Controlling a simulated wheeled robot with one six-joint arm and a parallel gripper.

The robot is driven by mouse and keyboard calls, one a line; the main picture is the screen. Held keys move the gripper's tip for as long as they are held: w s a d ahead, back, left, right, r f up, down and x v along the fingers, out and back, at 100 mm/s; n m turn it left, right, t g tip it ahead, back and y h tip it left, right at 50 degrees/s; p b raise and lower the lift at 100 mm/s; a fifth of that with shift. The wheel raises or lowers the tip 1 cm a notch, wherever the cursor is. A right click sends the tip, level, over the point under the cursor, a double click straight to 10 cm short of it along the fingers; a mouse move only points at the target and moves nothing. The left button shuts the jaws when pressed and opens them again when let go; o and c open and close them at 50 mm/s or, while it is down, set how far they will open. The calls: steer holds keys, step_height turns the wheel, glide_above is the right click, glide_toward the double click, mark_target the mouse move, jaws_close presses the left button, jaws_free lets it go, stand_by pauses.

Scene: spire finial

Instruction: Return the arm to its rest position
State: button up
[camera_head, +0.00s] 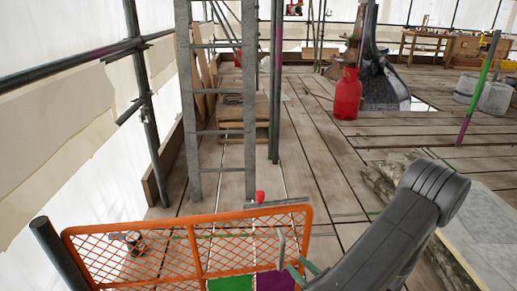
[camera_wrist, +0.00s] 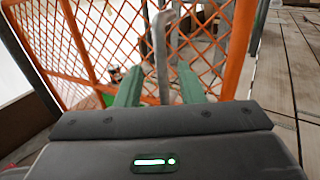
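My arm reaches in from the lower right of the head view, over the planks. My gripper (camera_head: 303,270) shows there as two green fingers low at the right end of an orange mesh gate (camera_head: 190,233). In the wrist view, my gripper (camera_wrist: 158,78) has its green fingers spread apart. A grey upright handle (camera_wrist: 161,50) on the gate stands in the gap between them, with space visible on both sides. The handle also shows in the head view (camera_head: 281,248). Whether a finger touches it, I cannot tell.
A metal ladder (camera_head: 190,100) and scaffold poles (camera_head: 145,100) stand beyond the gate. A red gas cylinder (camera_head: 347,95) stands on the plank deck (camera_head: 310,150). A green and purple pole (camera_head: 478,88) rises at right. Rough stone (camera_head: 385,185) lies beside my arm.

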mark_target(284, 251)
steer(key=b+x, duration=0.1)
steer(key=x, duration=0.7)
steer(key=shift+b, duration=0.3)
